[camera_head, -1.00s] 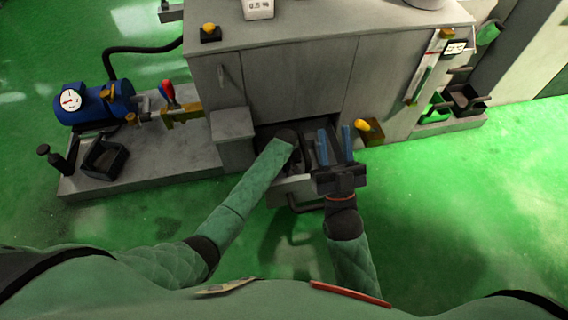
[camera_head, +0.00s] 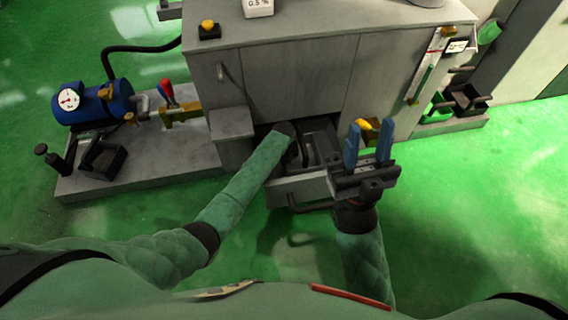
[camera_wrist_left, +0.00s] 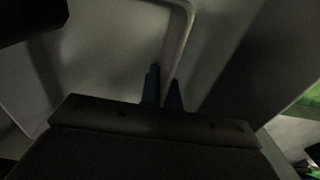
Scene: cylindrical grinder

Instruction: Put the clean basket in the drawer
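The drawer (camera_head: 296,189) of the grey cabinet is pulled open. A dark basket (camera_head: 318,148) appears to be inside it, partly hidden by my left arm. My left gripper is down in the drawer, its fingers hidden in the head view by its own arm. In the left wrist view, the blue fingers of my left gripper (camera_wrist_left: 163,88) are close together with a grey looped rim (camera_wrist_left: 184,25) between them, seemingly the basket's. My right gripper (camera_head: 369,137) is open and empty, right of the drawer, fingers pointing toward the cabinet.
A blue tank with a gauge (camera_head: 92,104) and a dark bin (camera_head: 103,158) stand on the left platform. More dark bins (camera_head: 466,98) sit at the right. A yellow part (camera_head: 366,125) is behind my right gripper. The green floor at right is clear.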

